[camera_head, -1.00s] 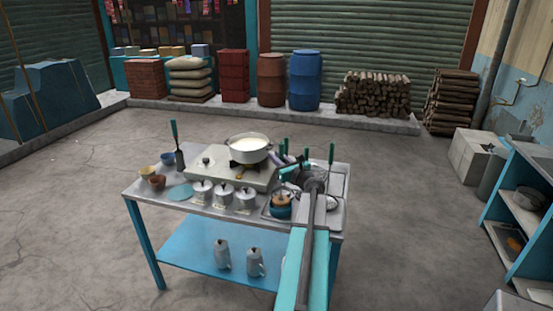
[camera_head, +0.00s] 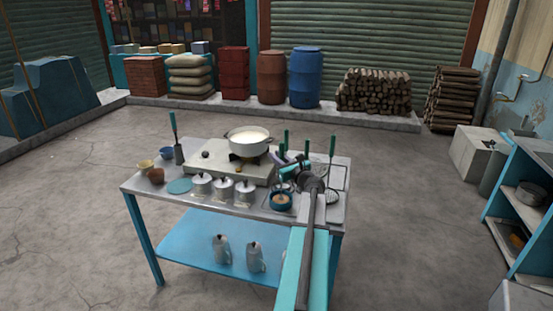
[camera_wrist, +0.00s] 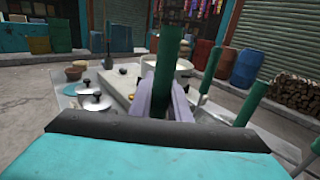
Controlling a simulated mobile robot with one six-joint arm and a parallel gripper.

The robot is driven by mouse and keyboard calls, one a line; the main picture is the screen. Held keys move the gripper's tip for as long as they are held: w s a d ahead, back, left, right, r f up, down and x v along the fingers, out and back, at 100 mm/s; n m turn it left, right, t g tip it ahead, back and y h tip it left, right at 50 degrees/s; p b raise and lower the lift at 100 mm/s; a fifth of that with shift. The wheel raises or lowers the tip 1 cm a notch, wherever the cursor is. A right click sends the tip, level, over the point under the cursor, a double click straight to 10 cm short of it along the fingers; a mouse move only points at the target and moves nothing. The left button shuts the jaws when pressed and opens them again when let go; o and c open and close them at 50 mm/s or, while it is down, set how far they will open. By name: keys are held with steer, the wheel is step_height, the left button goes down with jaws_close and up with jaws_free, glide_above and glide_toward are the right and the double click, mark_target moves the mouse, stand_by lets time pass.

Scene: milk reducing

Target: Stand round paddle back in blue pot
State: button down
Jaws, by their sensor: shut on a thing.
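My gripper (camera_wrist: 162,100) is shut on an upright green handle (camera_wrist: 166,62), which stands up between its pale fingers in the wrist view. In the head view my gripper (camera_head: 284,160) is over the table's right part, behind and above the blue pot. The handle's lower end is hidden, so I cannot tell what head it has. The blue pot (camera_head: 281,207) sits near the table's front right, with something brown inside its rim. The pot is not visible in the wrist view.
The table (camera_head: 160,205) holds a stove with a white pot (camera_head: 248,147), several lidded tins (camera_head: 222,190) and small bowls (camera_head: 157,175). More green-handled utensils (camera_head: 332,148) stand close on my gripper's right.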

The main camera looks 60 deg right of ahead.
steer(key=c, duration=1.6)
jaws_free()
steer(key=shift+a, duration=0.1)
steer(key=shift+b+v, duration=1.95)
steer(key=shift+v, duration=4.95)
